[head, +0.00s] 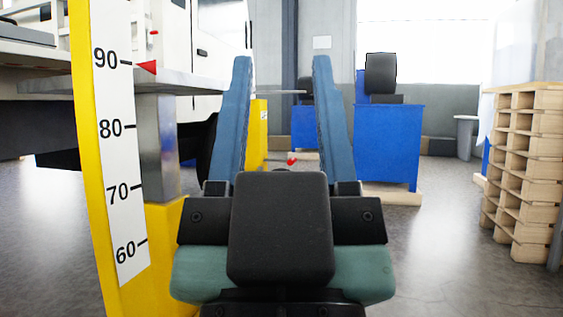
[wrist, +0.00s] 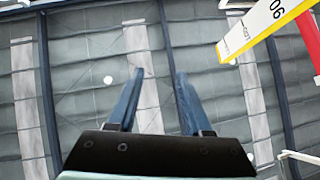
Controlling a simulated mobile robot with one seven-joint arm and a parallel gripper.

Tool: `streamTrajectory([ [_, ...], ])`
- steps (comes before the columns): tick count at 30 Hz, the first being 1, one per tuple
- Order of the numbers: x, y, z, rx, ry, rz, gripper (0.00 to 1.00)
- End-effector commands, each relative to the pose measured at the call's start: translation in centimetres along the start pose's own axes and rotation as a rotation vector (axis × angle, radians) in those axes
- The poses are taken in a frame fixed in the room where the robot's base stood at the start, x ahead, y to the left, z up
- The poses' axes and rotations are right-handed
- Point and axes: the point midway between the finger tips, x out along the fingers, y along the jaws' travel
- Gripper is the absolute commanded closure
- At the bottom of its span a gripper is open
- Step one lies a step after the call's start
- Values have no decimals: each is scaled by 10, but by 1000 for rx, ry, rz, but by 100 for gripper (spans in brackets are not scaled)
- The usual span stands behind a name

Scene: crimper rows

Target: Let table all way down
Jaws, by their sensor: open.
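A lift table with a flat grey top (head: 190,83) stands at the left on a grey metal column (head: 158,150) above a yellow base. In front of it is a yellow-edged scale board (head: 122,140) marked 60 to 90. A red pointer (head: 147,67) sits close to the 90 mark. My gripper (head: 282,62) is open and empty, its two blue fingers apart, to the right of the table top. The wrist view shows the fingers of my gripper (wrist: 160,74) with nothing between them. Part of the scale board (wrist: 262,30) shows there at the upper right.
Behind are a yellow post (head: 257,135), a small red part (head: 292,160) low between my fingers, and a blue cabinet (head: 388,145). Stacked wooden pallets (head: 525,165) stand at the right. A white truck (head: 175,35) is at the back left.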

Motion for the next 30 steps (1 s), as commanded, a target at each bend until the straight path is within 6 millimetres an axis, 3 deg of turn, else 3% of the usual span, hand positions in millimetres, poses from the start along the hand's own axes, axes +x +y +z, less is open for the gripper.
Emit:
streamTrajectory([
  [7,0,0,0,0,0,0,50],
  [16,17,0,-16,0,-1,0,100],
  [20,40,0,-38,1,-1,0,100],
  [30,126,1,-119,3,0,-1,100],
])
